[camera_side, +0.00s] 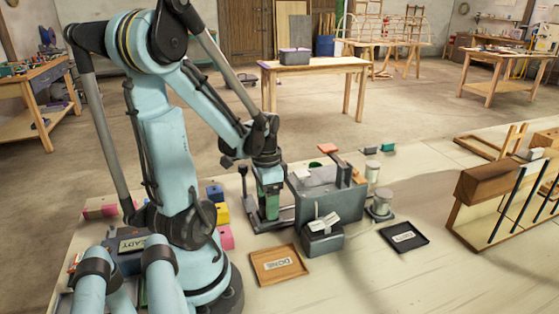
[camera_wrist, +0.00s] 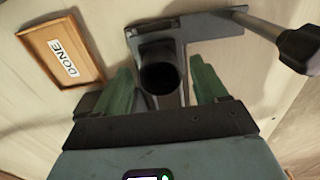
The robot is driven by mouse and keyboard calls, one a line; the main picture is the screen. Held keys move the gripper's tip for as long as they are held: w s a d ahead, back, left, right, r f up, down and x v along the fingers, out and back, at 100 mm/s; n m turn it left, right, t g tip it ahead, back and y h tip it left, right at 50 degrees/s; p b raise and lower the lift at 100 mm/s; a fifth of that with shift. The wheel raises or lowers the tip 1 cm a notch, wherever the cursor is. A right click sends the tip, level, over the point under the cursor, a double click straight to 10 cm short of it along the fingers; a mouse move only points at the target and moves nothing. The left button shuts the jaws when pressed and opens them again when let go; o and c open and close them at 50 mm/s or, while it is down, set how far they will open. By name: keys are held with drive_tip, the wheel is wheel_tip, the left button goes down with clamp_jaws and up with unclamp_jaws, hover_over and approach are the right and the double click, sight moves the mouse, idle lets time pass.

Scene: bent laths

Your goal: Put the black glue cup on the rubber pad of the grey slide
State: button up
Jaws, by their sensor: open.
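In the wrist view the black glue cup (camera_wrist: 160,72) stands mouth up, between the two green fingers of my open gripper (camera_wrist: 160,78). A gap shows on each side near its rim. Under and behind it is a grey metal slide (camera_wrist: 215,27), with a rod and dark knob at right. A dark strip lies on the slide just behind the cup; I cannot tell whether it is the rubber pad. The cup's foot is hidden. In the side view my gripper (camera_side: 268,200) points down over the slide (camera_side: 258,223); the cup cannot be made out there.
A brown DONE tray (camera_side: 279,265) lies in front, also at upper left in the wrist view (camera_wrist: 62,50). A large grey box (camera_side: 325,187) stands close right of my gripper, with a black tray (camera_side: 404,238) beyond. Coloured blocks (camera_side: 222,213) stand at left.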

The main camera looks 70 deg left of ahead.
wheel_tip(320, 180, up, 11)
drive_tip(key=shift+r, duration=0.15)
idle(0.5)
drive_tip(key=w+d+t, duration=0.1)
drive_tip(key=w+d, duration=0.1)
drive_tip(key=w+d+t+y, duration=0.1)
drive_tip(key=w+d, duration=0.1)
drive_tip(key=d, duration=0.1)
drive_tip(key=w+d+f+t, duration=0.1)
drive_tip(key=w+d, duration=0.1)
drive_tip(key=w, duration=0.1)
drive_tip(key=shift+d+m, duration=0.2)
drive_tip(key=shift+m, duration=0.1)
drive_tip(key=w+d+t+h, duration=0.1)
drive_tip(key=w+d+t, duration=0.2)
drive_tip(key=d, duration=0.7)
drive_tip(key=shift+w+d+f+t, duration=0.25)
drive_tip(key=shift+d+t, duration=0.1)
drive_tip(key=shift+t, duration=0.25)
